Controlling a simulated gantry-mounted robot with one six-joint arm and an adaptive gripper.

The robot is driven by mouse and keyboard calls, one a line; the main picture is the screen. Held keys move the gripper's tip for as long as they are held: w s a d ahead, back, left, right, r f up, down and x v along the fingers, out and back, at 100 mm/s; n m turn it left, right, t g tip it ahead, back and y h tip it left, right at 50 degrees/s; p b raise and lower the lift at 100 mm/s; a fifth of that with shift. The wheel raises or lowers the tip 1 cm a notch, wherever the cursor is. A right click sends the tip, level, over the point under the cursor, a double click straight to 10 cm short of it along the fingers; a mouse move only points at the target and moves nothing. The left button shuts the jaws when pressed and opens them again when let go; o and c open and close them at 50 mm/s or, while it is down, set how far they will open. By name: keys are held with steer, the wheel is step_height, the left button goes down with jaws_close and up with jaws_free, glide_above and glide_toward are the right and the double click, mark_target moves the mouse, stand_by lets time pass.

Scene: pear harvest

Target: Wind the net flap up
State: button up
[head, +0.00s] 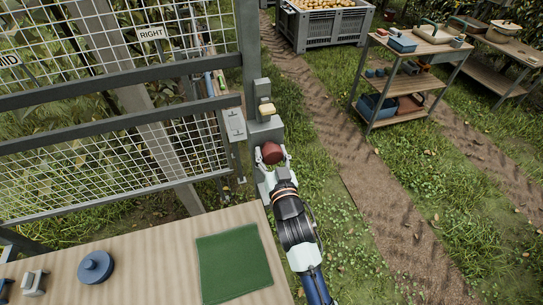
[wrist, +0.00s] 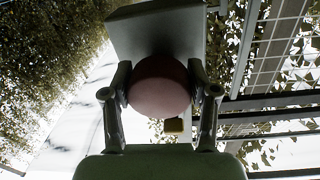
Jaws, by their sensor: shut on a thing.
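The white net (head: 100,70) hangs in a grey frame at the left of the head view, crossed by grey bars. A sign reading RIGHT (head: 151,32) is on it. A grey post (head: 249,45) stands at its right edge, carrying a grey box (head: 263,130). A round dark-red knob (head: 271,152) is in front of the box. My gripper (head: 272,158) has its fingers on both sides of the knob and is shut on it. In the wrist view the knob (wrist: 160,88) fills the space between the fingertips, with a grey box face (wrist: 155,30) behind it.
A beige handle (head: 267,110) sits on the box just above the knob. A small grey switch box (head: 234,124) is to its left. A wooden table (head: 150,240) with a green mat (head: 234,263) and a blue round lid (head: 95,267) is below.

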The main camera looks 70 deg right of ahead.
steer(key=m, duration=0.4)
steer(key=shift+m+b, duration=0.3)
steer(key=m, duration=0.4)
steer(key=shift+w+a+r+y, duration=0.1)
steer(key=shift+y, duration=0.3)
steer(key=m, duration=0.5)
steer(key=shift+r, duration=0.1)
steer(key=shift+m+y+p, duration=0.3)
steer(key=shift+m+p, duration=0.15)
steer(key=shift+m, duration=1.65)
steer(key=o, duration=1.2)
steer(key=shift+c, duration=0.2)
